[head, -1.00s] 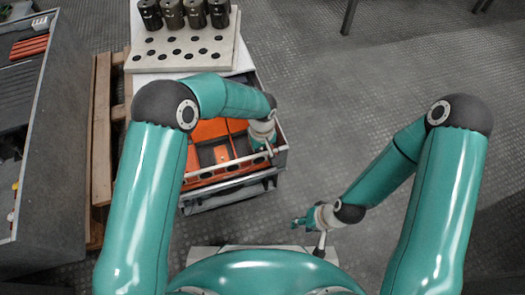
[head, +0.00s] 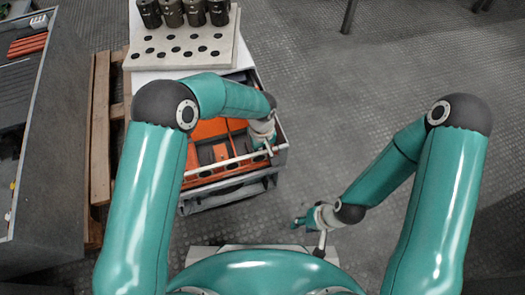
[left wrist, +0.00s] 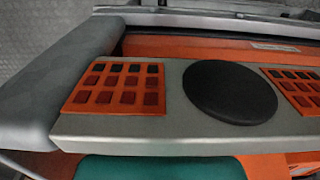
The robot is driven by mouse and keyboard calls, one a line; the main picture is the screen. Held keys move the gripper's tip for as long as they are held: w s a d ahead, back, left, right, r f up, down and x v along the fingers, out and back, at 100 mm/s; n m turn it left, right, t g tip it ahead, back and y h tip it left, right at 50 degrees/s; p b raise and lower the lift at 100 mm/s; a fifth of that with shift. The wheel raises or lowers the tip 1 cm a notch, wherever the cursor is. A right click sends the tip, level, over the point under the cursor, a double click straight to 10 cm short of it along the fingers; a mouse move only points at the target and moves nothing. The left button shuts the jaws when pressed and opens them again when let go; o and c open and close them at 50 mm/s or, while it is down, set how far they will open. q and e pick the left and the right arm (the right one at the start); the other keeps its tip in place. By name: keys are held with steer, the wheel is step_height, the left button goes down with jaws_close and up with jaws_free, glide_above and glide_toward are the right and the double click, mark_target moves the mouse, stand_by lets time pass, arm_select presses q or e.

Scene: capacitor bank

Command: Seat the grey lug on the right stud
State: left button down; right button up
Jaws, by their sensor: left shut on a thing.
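My left gripper (head: 267,148) is low over the right end of the open box with orange compartments. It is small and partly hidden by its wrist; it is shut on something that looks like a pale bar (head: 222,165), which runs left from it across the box. The left wrist view shows a grey plate (left wrist: 150,135) with a black disc (left wrist: 230,92) and orange grid patches (left wrist: 118,87); no fingertips show there. My right gripper (head: 303,222) hangs low over the floor, apart from everything; its fingers are too small to read. I cannot make out the grey lug or the right stud.
The grey-walled box (head: 282,158) stands in front of a pale board (head: 222,57) with dark holes and several dark cans (head: 172,13). A wooden pallet (head: 101,140) and a grey cabinet (head: 55,150) stand left.

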stand_by(0.3)
arm_select(q)
steer(key=c, duration=1.1)
jaws_free()
steer(key=shift+r, duration=0.1)
